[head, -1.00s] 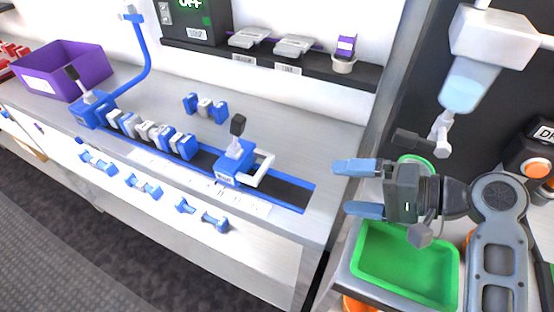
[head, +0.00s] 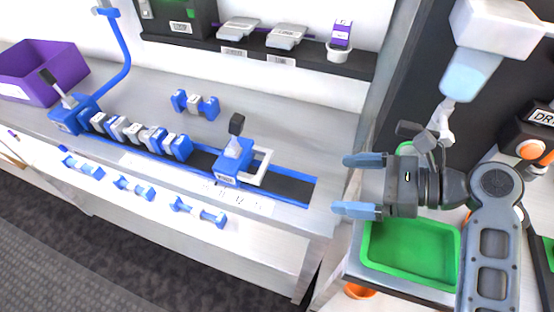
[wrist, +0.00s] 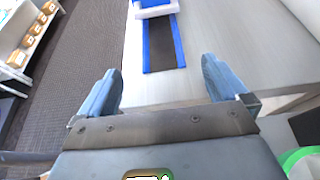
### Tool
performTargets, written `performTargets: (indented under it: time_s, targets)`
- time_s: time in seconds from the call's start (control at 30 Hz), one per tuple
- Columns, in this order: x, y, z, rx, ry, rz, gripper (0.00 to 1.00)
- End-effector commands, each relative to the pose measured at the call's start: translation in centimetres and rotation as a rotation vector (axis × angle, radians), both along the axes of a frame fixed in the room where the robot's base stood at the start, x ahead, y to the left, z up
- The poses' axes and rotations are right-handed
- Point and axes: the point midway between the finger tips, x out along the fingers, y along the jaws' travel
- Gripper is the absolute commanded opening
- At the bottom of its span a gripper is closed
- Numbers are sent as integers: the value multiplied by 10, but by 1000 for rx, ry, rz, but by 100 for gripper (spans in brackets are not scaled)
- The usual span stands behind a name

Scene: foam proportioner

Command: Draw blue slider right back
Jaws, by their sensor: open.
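The blue slider (head: 231,168) sits on a dark track with blue rails (head: 288,188) on the white bench. It has an upright black-tipped lever (head: 236,125) and a white loop handle (head: 262,168) on its right side. Several blue and grey blocks (head: 142,136) stand in a row on the track to its left. My gripper (head: 362,184) is open and empty, to the right of the track's end and apart from the slider. In the wrist view, the fingers (wrist: 162,88) are spread and the slider's lower edge (wrist: 155,8) shows at the top, beyond the track end.
A green tray (head: 412,255) lies below my gripper. A purple bin (head: 40,72) and a blue post stand at the left end. A dark shelf (head: 300,55) runs behind the bench.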

Motion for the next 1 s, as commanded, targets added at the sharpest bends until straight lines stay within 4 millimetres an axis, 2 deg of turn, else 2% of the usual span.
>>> performTargets:
  time_s: [0.17, 0.7, 0.8, 1.0]
  targets:
    - [5, 13, 0, 2, 7, -1, 100]
    - [39, 109, 1, 2, 5, 1, 100]
    - [44, 122, -3, 2, 6, 0, 100]
    - [49, 136, -10, 1, 5, -2, 100]
